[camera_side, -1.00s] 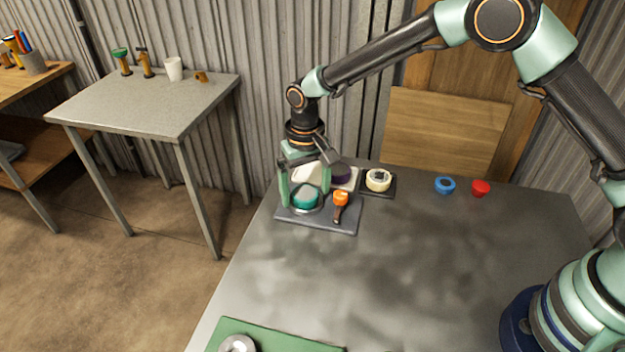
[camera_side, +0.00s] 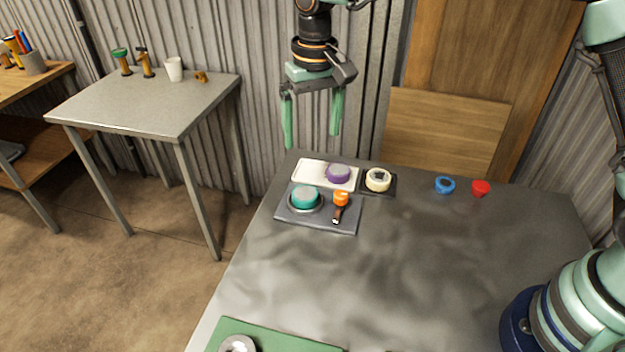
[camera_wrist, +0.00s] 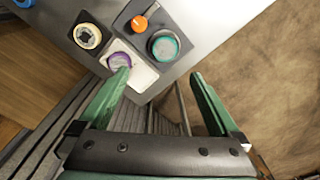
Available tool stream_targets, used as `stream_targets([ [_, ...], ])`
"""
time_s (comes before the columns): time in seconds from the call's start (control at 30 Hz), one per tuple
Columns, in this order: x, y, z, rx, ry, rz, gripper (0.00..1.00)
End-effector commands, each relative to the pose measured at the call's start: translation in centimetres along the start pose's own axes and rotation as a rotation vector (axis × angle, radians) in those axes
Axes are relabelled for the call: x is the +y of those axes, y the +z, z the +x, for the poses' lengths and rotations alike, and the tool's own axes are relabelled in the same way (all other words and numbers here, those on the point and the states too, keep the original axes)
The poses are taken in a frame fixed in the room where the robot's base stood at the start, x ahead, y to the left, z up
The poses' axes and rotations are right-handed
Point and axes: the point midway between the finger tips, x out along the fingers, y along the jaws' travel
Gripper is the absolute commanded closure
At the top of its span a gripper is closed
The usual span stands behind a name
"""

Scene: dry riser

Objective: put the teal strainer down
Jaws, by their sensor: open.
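The teal strainer (camera_side: 305,197) rests on a dark grey tray (camera_side: 328,222) at the far left of the table, beside an orange-topped tool. In the wrist view the teal strainer (camera_wrist: 165,46) sits on the tray, beyond my fingertips. My gripper (camera_side: 311,135) is open and empty, raised well above the table behind the tray. In the wrist view my gripper (camera_wrist: 160,75) shows its two green fingers wide apart with nothing between them.
An orange-topped tool (camera_side: 341,200) shares the tray. Behind it a white tray (camera_side: 309,172) carries a purple item (camera_side: 338,174). A cream ring (camera_side: 377,179) sits on a dark square. A blue ring (camera_side: 445,184) and red cup (camera_side: 481,187) stand right. The table's middle is clear.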

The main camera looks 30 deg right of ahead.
Motion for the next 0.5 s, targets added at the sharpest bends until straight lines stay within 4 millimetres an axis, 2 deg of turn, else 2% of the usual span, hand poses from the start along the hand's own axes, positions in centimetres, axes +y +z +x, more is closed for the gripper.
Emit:
stream_targets([
  [0.03, 1.0, 0.2, -1.3, 0.021, -0.009, 0.000, 0.02],
  [0.2, 5.2, 2.1, -5.3, 0.100, -0.035, -0.011, 0.02],
  [0.3, 7.7, 3.8, -7.2, 0.152, -0.045, -0.020, 0.02],
  [0.5, 12.2, 7.7, -9.5, 0.256, -0.052, -0.037, 0.02],
])
